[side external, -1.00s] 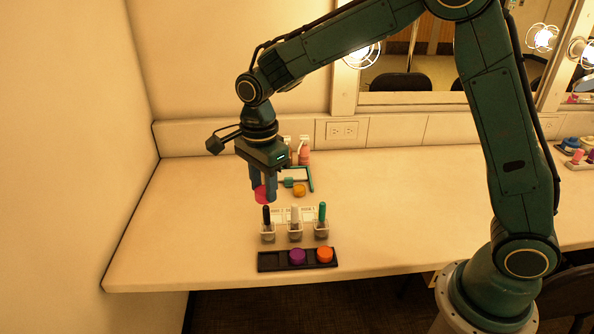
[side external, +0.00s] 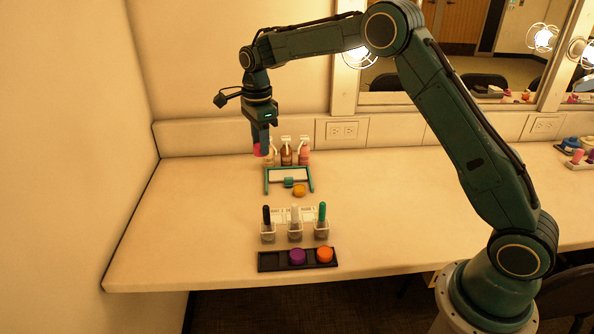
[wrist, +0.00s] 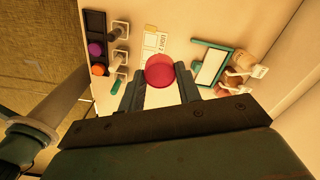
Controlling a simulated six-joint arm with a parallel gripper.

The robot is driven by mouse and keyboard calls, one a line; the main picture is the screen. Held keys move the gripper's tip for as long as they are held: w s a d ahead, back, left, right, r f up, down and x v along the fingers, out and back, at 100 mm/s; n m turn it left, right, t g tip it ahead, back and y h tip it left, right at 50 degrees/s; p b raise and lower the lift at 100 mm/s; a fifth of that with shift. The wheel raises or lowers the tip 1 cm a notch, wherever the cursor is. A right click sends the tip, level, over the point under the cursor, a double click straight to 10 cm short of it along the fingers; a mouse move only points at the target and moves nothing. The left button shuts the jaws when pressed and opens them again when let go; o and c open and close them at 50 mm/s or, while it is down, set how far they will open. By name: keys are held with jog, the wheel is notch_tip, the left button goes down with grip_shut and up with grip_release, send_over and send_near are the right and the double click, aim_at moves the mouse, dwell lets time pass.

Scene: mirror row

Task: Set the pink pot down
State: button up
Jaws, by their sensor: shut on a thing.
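My gripper (side external: 263,148) is shut on the pink pot (side external: 257,150) and holds it in the air at the back left of the counter. In the wrist view the round pink pot (wrist: 160,71) sits between my two fingertips (wrist: 159,82). A black tray (side external: 270,267) at the counter's front edge holds a purple pot (side external: 297,256) in the middle and an orange pot (side external: 325,254) at the right. Its left slot is empty. A yellow pot (side external: 299,190) lies on the counter.
A teal-edged frame (side external: 311,180) stands behind the yellow pot. Pump bottles (side external: 286,154) are near the back wall, close to my gripper. Small clear cups (side external: 295,230) with upright sticks stand behind the tray.

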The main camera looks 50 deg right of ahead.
jog(key=m, duration=0.2)
send_over(277, 194)
jog(key=shift+f, duration=0.25)
jog(key=shift+f, duration=0.15)
notch_tip(277, 194, down, 20)
jog(key=shift+s+r, duration=0.1)
jog(key=shift+r, duration=0.05)
dwell(0.7)
jog(key=o, duration=1)
